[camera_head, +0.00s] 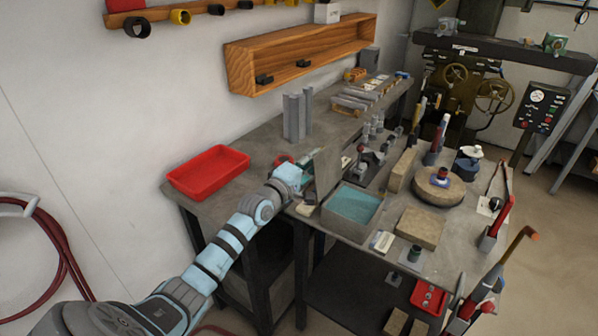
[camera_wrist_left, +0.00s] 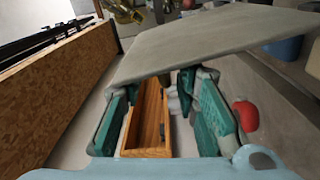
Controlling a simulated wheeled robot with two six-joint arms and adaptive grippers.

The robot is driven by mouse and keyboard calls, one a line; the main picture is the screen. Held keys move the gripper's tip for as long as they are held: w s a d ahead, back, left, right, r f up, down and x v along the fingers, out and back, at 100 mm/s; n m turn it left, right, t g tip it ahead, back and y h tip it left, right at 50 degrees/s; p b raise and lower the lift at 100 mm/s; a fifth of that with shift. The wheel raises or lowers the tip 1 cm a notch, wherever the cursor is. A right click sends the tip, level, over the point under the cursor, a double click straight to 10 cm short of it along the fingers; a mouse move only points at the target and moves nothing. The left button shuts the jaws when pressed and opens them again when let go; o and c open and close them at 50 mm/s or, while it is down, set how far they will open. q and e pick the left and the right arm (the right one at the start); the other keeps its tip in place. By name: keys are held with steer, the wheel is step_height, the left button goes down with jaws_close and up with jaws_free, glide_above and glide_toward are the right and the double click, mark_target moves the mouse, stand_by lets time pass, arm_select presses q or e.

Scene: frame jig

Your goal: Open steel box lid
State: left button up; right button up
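The steel box (camera_head: 351,228) stands open on the workbench, with a teal inside showing. Its grey lid (camera_head: 326,172) is raised, standing steeply at the left side of the box. My left gripper (camera_head: 303,180) is at the lid's left side, close to it; the head view does not show its fingers clearly. In the left wrist view the lid (camera_wrist_left: 215,38) spans the picture just beyond the fingertips. My left gripper (camera_wrist_left: 158,95) has its green fingers apart with nothing between them. Whether a finger touches the lid cannot be told. My right gripper is not in view.
A red tray (camera_head: 208,172) lies on the bench to the left. Grey upright blocks (camera_head: 296,117) stand behind the lid. A tan block (camera_head: 419,227) and a round tan disc (camera_head: 440,188) lie right of the box. A wooden wall shelf (camera_head: 300,55) hangs behind.

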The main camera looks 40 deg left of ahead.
arm_select(q)
steer(key=s, duration=0.9)
steer(key=shift+s, duration=0.15)
steer(key=s+a+f+m+g+y, duration=0.1)
steer(key=s+f+m+g, duration=0.2)
steer(key=f, duration=0.8)
steer(key=s+a+f+m+g+y, duration=0.1)
steer(key=s+f+g, duration=0.1)
steer(key=s+f, duration=0.65)
steer(key=s+a+f+m+g, duration=0.1)
steer(key=s+f+m+g, duration=0.15)
steer(key=f, duration=1.15)
steer(key=s+d+f+m+g, duration=0.4)
steer(key=s+f, duration=0.8)
steer(key=s+d+f+m+g, duration=0.2)
steer(key=s+d+f+m, duration=0.1)
steer(key=s, duration=0.7)
steer(key=s+d+f+m+g+h, duration=0.1)
steer(key=s+d+f+m+g, duration=0.2)
steer(key=s, duration=0.8)
steer(key=d+f, duration=0.2)
steer(key=d, duration=0.2)
steer(key=shift+d+f+h, duration=0.3)
steer(key=shift+d, duration=0.05)
